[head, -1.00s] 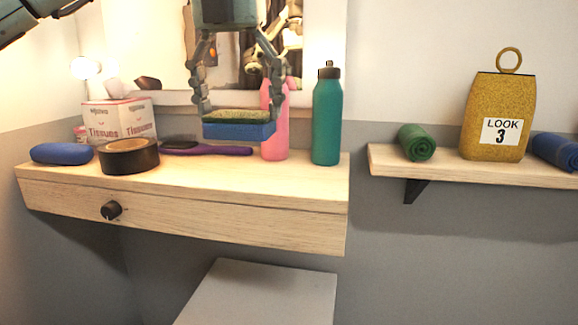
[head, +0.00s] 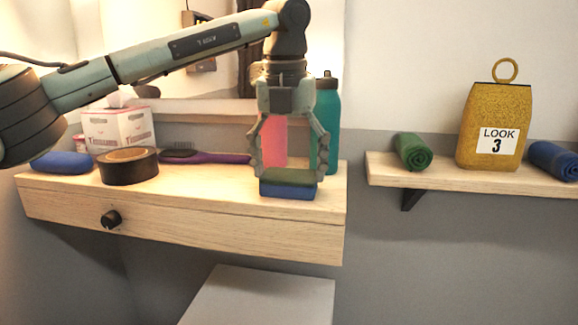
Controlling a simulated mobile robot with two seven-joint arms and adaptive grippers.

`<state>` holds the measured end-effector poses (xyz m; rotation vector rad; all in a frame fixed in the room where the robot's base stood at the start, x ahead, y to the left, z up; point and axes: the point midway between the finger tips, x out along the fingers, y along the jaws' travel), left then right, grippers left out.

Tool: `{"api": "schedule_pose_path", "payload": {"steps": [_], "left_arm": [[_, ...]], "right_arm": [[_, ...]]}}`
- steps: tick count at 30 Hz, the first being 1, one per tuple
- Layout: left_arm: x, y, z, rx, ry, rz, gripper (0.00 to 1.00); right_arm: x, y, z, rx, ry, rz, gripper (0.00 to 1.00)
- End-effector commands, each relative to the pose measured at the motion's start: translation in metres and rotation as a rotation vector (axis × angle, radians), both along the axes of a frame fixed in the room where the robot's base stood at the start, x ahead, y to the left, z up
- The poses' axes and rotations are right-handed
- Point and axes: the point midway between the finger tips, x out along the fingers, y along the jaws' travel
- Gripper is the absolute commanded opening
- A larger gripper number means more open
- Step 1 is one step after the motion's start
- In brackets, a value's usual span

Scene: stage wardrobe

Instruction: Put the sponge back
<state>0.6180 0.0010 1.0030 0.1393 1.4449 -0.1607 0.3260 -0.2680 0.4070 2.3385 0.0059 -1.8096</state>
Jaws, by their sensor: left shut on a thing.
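The sponge (head: 288,190) is blue below with a green top layer. It is at the front right part of the wooden drawer shelf (head: 190,215), low over the top near the front edge; I cannot tell whether it touches the wood. My left gripper (head: 289,174) points down and is shut on the sponge, one finger at each end. Its arm comes in from the left across the mirror. My right gripper is not in view.
Behind the gripper stand a pink bottle (head: 273,140) and a teal bottle (head: 328,125), partly hidden. A purple hairbrush (head: 215,158), black tape roll (head: 129,166), tissue box (head: 118,128) and blue case (head: 60,162) are to the left. A wall shelf (head: 470,178) is at right.

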Motion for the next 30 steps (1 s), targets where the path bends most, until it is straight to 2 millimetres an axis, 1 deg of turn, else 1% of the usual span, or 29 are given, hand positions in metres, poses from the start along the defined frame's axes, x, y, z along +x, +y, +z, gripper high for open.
{"api": "schedule_pose_path", "payload": {"steps": [5,6,10,20,23,26,30], "left_arm": [[0.0,0.0,-0.001,0.0,0.0,0.0,0.63],[0.0,0.0,-0.001,0.0,0.0,0.0,0.83],[0.0,0.0,-0.001,0.0,0.0,0.0,0.99],[0.0,0.0,0.0,0.0,0.0,0.0,1.0],[0.0,0.0,0.005,0.0,-0.001,0.0,1.0],[-0.002,0.0,0.018,0.0,-0.003,0.0,1.0],[-0.005,0.0,0.047,-0.001,-0.003,0.001,1.0]], "right_arm": [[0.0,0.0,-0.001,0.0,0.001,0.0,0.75],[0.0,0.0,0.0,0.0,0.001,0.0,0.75],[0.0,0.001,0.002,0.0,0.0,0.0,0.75],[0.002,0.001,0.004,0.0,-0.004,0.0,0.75],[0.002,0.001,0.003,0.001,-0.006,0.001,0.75],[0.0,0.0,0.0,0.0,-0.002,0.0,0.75],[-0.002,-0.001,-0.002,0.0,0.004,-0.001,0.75]]}}
